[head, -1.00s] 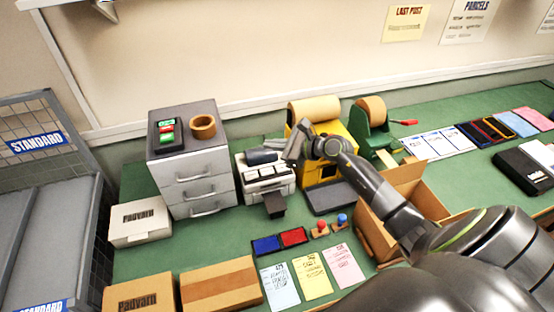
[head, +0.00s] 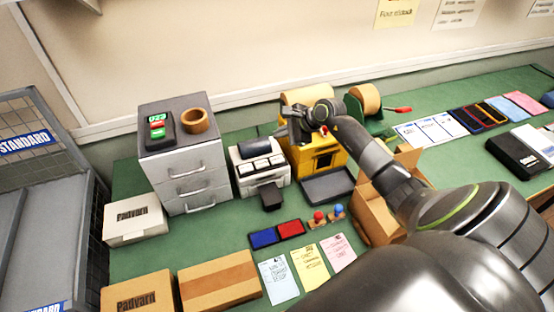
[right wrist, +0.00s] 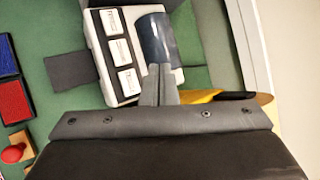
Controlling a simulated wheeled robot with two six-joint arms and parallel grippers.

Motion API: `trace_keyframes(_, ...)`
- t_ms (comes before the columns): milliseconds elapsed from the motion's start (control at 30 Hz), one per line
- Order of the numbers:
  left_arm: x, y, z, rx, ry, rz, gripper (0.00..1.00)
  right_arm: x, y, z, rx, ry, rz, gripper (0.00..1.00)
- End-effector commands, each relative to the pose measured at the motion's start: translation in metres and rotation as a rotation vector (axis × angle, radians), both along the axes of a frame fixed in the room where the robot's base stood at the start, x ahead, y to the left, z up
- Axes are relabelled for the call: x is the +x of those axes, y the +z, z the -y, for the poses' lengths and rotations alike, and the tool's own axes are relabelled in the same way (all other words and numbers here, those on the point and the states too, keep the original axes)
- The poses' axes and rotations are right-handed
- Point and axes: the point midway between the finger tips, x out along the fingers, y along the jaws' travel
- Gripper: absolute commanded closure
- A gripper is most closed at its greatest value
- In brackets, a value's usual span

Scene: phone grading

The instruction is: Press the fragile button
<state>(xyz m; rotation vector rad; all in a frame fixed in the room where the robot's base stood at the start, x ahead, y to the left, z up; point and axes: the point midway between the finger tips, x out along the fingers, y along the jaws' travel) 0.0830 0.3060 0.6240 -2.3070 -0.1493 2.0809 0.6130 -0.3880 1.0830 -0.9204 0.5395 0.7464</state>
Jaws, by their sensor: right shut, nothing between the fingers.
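A white label machine (head: 243,184) stands between the grey drawer unit and the yellow machine. It has a row of three white buttons (head: 262,164) and a dark roll behind them. The buttons (right wrist: 119,50) also show in the right wrist view, each with small print that I cannot read, so I cannot tell which is the fragile one. My right gripper (head: 298,128) is shut and empty, above and to the right of the label machine. In the right wrist view its fingertips (right wrist: 160,72) overlap the dark roll (right wrist: 156,38), beside the buttons. My left gripper is out of view.
The yellow machine (head: 312,160) stands close by, partly behind my right gripper. The drawer unit (head: 188,178) rises at the left. Red and blue pads (head: 291,229), stamps (head: 318,218) and an open carton (head: 375,215) lie in front and to the right.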

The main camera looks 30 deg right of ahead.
Motion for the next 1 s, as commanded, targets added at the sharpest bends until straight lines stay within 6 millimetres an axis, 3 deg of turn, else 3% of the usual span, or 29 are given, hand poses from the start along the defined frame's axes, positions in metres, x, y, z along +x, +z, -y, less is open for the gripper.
trace_keyframes(367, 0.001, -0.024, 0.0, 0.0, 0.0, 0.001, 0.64, -0.001, -0.054, 0.0, 0.002, -0.001, -0.003, 1.0)
trace_keyframes(500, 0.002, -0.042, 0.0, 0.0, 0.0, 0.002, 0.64, 0.0, -0.071, 0.0, 0.0, 0.0, 0.0, 1.0)
trace_keyframes(1000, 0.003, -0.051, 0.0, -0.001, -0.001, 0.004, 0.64, 0.0, -0.078, 0.0, 0.0, 0.0, 0.0, 1.0)
